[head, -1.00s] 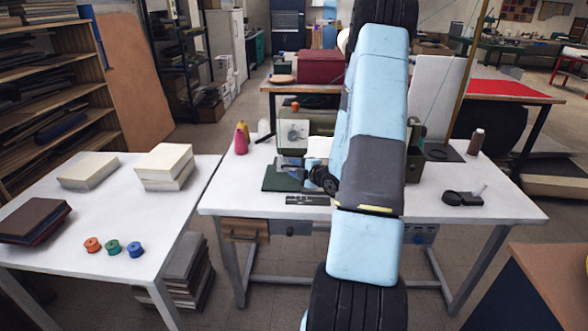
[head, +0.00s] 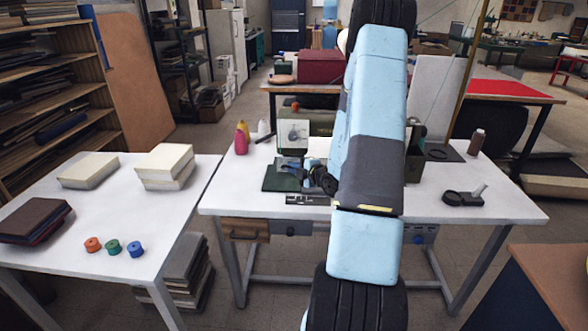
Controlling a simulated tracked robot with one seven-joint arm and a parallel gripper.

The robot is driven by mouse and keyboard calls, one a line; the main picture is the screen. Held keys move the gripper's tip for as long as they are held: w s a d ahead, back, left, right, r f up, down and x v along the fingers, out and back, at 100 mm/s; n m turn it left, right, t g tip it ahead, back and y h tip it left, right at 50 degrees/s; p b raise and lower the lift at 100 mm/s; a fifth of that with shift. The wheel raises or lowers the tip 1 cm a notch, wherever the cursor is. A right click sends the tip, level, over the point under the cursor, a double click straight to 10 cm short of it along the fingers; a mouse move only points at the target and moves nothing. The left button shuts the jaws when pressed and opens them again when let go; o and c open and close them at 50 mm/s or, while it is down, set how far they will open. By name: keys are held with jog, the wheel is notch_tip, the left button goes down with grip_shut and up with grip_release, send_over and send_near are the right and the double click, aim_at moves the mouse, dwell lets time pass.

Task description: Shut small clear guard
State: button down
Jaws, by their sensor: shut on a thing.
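A green sewing machine (head: 293,133) with a pale square end face stands at the back of the middle white table. My gripper (head: 289,166) is low in front of this face, above a dark green mat or book (head: 280,178). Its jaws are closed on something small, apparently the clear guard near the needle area. The guard itself is too small and see-through to make out clearly, and I cannot tell its angle. My arm hides most of the machine's right part.
The white table (head: 240,195) also holds a pink bottle (head: 241,140) at left, a dark metal strip (head: 307,199) at the front edge, and a black magnifier-like tool (head: 462,197) and brown thread cone (head: 476,142) at right. A side table (head: 120,220) holds books and spools.

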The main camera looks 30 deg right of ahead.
jog(key=shift+f+t, duration=0.3)
jog(key=shift+f, duration=0.1)
jog(key=shift+w+f+n+t, duration=0.1)
jog(key=shift+f+n+t, duration=0.5)
jog(key=shift+n+t, duration=0.15)
jog(key=c, duration=1.2)
grip_release()
jog(key=shift+d, duration=0.1)
jog(key=s, duration=0.4)
jog(key=s+d, duration=0.1)
jog(key=s, duration=0.4)
jog(key=s+d, duration=0.1)
jog(key=s, duration=0.3)
jog(key=shift+s+r, duration=0.3)
